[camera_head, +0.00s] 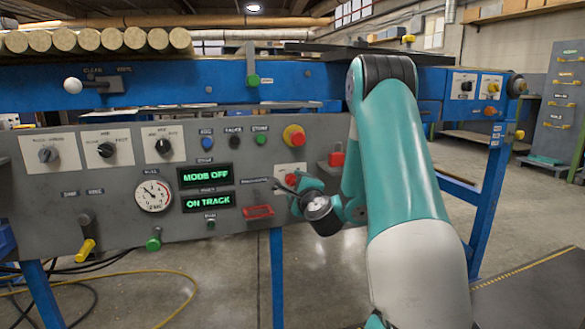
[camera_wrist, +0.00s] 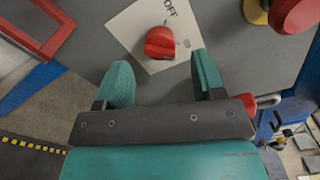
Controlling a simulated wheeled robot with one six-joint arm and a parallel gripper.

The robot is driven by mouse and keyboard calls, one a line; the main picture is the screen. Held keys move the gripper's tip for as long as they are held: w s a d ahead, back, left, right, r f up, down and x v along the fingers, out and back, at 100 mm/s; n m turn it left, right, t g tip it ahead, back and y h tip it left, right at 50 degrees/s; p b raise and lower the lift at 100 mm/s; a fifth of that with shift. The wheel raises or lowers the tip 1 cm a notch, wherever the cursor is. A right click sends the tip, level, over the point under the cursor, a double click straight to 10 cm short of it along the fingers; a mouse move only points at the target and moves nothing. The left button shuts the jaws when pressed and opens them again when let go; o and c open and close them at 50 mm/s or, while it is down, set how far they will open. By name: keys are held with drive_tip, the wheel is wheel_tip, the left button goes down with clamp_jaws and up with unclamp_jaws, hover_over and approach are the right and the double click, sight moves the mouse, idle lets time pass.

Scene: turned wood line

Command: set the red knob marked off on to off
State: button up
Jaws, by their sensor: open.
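The red knob (camera_wrist: 160,43) sits on a white square plate (camera_wrist: 136,22) on the grey panel. The word OFF shows on the plate in the wrist view, near its upper edge; I cannot read the other label or tell where the knob points. In the head view the red knob (camera_head: 291,180) is partly hidden by my gripper. My gripper (camera_wrist: 162,78) is open and empty, with its two teal fingertips apart, just short of the knob in the wrist view. The knob lies between the lines of the two fingers, with no contact visible.
A red mushroom button (camera_head: 294,135) on a yellow base stands above the plate. Displays read MODE OFF (camera_head: 205,175) and ON TRACK (camera_head: 207,200).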

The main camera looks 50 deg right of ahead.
sight(293, 182)
drive_tip(key=p+x, duration=0.3)
drive_tip(key=shift+w+r, duration=0.1)
drive_tip(key=shift+r, duration=0.15)
drive_tip(key=shift+w+d+f+p, duration=0.25)
drive_tip(key=shift+w+d+p, duration=0.05)
drive_tip(key=shift+w+p, duration=0.2)
drive_tip(key=c, duration=0.9)
